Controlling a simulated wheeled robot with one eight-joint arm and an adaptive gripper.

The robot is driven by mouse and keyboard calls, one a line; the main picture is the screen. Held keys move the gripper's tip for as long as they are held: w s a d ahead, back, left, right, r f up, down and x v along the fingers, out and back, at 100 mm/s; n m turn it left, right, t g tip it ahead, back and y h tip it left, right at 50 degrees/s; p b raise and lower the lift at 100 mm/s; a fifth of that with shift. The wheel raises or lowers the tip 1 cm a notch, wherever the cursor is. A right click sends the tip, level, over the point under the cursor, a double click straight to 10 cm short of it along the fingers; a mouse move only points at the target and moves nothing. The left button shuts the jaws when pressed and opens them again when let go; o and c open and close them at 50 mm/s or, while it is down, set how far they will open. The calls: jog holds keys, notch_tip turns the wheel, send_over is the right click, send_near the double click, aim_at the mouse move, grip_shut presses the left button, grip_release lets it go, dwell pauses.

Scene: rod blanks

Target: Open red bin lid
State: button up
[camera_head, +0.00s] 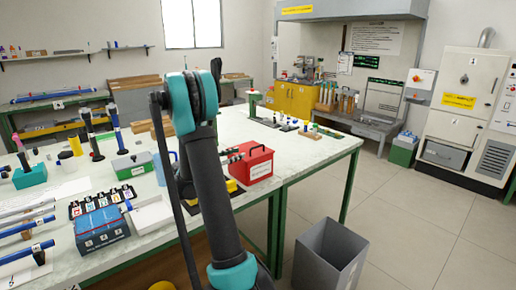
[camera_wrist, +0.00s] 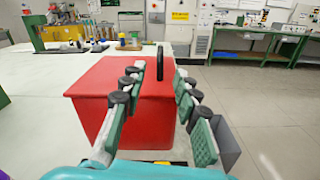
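The red bin (camera_head: 258,168) stands near the front edge of the white-topped bench, with a white label on its front. Its flat red lid looks shut. In the wrist view the bin (camera_wrist: 92,88) fills the middle, and a black upright handle (camera_wrist: 160,62) shows at its far right part. My gripper (camera_wrist: 159,82) is open and empty, its two fingers spread above and in front of the bin with the handle in line with the gap. In the head view my gripper (camera_head: 232,156) is at the bin's left side, partly hidden by my arm.
A grey open waste bin (camera_head: 330,252) stands on the floor right of the bench. A blue box (camera_head: 101,228) and a tray of coloured labels (camera_head: 100,200) lie at left. Small bottles and a green stand (camera_head: 254,102) are farther back.

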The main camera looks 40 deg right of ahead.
jog(key=d, duration=0.8)
jog(key=w+d, duration=0.1)
jog(key=d, duration=0.3)
jog(key=shift+d, duration=0.2)
grip_shut()
